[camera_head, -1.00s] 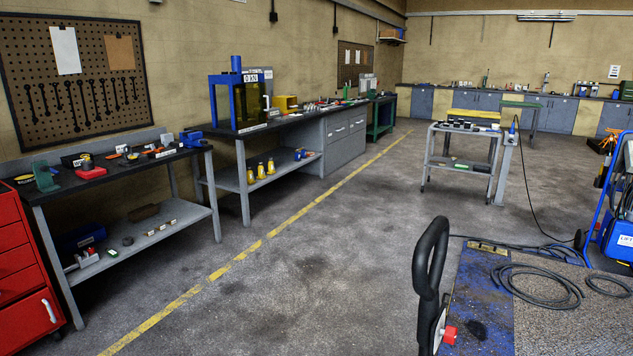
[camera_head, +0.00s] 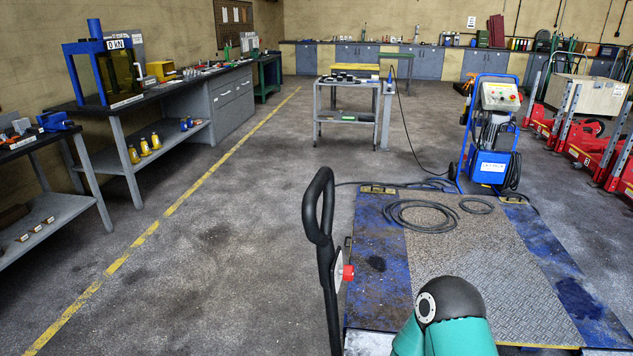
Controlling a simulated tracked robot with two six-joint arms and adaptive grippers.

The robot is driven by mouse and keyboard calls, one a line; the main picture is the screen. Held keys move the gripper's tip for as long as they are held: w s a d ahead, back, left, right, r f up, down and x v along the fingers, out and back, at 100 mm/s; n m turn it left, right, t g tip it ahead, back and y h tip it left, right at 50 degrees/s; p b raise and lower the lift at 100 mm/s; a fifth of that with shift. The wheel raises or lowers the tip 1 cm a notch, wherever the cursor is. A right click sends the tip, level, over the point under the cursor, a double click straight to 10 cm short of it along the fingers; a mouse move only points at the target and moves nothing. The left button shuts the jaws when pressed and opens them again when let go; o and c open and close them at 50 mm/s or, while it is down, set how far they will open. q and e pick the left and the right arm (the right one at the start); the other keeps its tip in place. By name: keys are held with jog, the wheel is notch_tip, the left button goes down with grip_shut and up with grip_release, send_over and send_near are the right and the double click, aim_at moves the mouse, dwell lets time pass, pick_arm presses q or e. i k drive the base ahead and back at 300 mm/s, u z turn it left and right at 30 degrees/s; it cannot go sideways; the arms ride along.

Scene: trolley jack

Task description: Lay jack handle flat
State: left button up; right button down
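The jack handle (camera_head: 328,262) is a black bar with a closed loop grip at its top. It stands nearly upright in the lower middle of the head view, and its lower end is cut off by the bottom edge. A small red block (camera_head: 348,272) and a pale disc show just to the right of the bar. The jack's body is not clearly visible. Neither of my grippers is in view. A teal and black link, which looks like part of my own arm, shows at the bottom right of centre, apart from the handle.
A blue-edged floor plate (camera_head: 379,300) with a coiled cable (camera_head: 422,215) lies right of the handle. A blue wheeled unit (camera_head: 490,140) stands beyond it. A grey trolley (camera_head: 345,112) stands further back. Workbenches (camera_head: 165,105) line the left. Floor left of the handle is clear.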

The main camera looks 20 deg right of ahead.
aim_at(330, 262)
jog(key=z, duration=1.4)
jog(key=i, duration=0.1)
jog(key=u, duration=2.8)
jog(key=k, duration=1.35)
jog(key=z, duration=0.75)
jog(key=i, duration=1)
